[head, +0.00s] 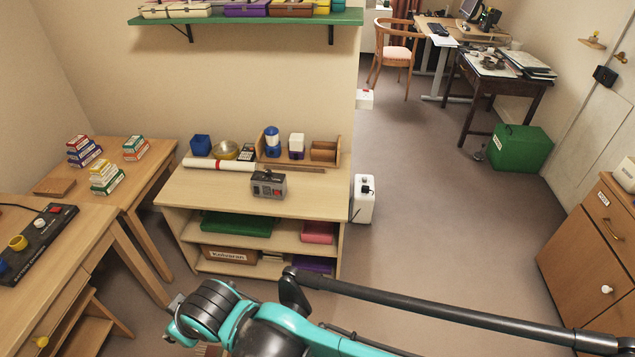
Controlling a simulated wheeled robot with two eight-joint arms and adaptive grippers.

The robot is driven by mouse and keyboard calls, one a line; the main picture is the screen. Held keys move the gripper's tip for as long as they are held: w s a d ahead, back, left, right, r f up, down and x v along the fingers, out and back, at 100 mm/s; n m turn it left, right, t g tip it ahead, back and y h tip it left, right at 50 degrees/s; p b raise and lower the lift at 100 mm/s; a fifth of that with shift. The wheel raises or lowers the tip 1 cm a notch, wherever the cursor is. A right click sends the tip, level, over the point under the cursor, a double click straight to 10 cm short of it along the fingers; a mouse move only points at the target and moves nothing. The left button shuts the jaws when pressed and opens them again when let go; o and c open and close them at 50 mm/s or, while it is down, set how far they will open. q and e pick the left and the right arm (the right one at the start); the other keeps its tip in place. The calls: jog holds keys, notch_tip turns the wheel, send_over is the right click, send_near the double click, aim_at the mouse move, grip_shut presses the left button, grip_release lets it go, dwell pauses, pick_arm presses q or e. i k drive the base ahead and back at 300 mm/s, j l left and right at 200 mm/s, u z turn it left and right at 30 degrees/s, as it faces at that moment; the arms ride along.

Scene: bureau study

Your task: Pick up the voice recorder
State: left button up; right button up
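I cannot make out a voice recorder for certain. A small dark device with light keys (247,152) stands at the back of the low shelf unit's top; it is too small to identify. A grey box with a red switch and black parts (268,186) sits near that top's front edge. A teal and black arm of mine crosses the bottom, in front of and below the shelf unit. Its end, with small grey metal parts, is at the lower left, apart from both devices; I cannot make out its fingers. My other gripper is not in view.
Tables with small boxes stand left. A white canister (363,198) stands right of the unit.

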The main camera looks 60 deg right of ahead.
aim_at(267, 185)
jog(key=z, duration=1.8)
